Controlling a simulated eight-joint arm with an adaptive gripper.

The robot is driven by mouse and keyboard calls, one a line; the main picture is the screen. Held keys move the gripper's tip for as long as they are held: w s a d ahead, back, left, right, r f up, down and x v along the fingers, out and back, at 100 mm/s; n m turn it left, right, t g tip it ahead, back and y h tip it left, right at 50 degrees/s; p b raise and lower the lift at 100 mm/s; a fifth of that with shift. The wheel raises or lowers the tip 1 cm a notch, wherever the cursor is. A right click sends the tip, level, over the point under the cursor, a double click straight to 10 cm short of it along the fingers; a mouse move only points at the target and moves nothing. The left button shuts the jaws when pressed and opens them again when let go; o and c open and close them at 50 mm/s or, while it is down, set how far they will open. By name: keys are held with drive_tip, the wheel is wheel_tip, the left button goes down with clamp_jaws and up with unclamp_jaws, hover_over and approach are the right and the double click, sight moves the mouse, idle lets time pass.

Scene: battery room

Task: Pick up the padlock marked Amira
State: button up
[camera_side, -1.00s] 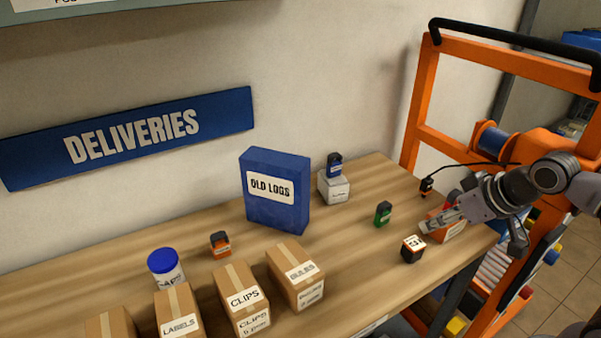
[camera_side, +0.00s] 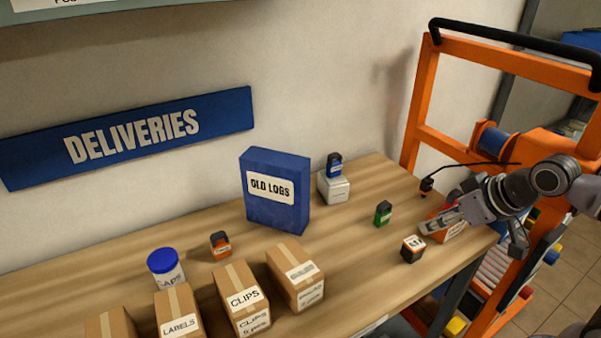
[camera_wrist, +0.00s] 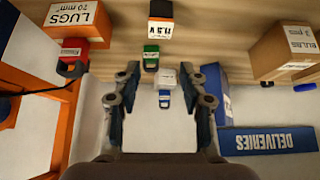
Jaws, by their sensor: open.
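I cannot read the name Amira on any padlock. A blue padlock-like block (camera_side: 334,165) with a dark top stands on a small white box (camera_side: 333,188); it also shows in the wrist view (camera_wrist: 163,99). A green one (camera_side: 383,213) stands on the table, also in the wrist view (camera_wrist: 151,56). An orange one (camera_side: 220,245) stands left of the blue binder. A red one (camera_wrist: 71,57) is by the lugs box. My gripper (camera_side: 430,226) is open and empty at the table's right end; in the wrist view its fingers (camera_wrist: 159,72) are apart.
The blue OLD LOGS binder (camera_side: 276,192) stands mid-table. Several cartons, including CLIPS (camera_side: 241,299), and a blue-lidded jar (camera_side: 165,268) line the front left. An orange frame (camera_side: 419,100) with a black cable stands right.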

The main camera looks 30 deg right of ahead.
drive_tip(key=shift+o, duration=0.4)
drive_tip(key=n+g+h, duration=0.5)
drive_tip(key=n+g, duration=0.2)
drive_tip(key=n, duration=1.2)
hover_over(382, 207)
drive_tip(key=a, duration=0.2)
drive_tip(key=f, duration=0.2)
drive_tip(key=x, duration=0.4)
drive_tip(key=shift+f, duration=0.25)
drive_tip(key=shift+a+x, duration=0.15)
drive_tip(key=shift+x, duration=1.2)
drive_tip(key=shift+a+x, duration=0.2)
drive_tip(key=shift+x, duration=1.15)
drive_tip(key=shift+w+f, duration=0.1)
clamp_jaws()
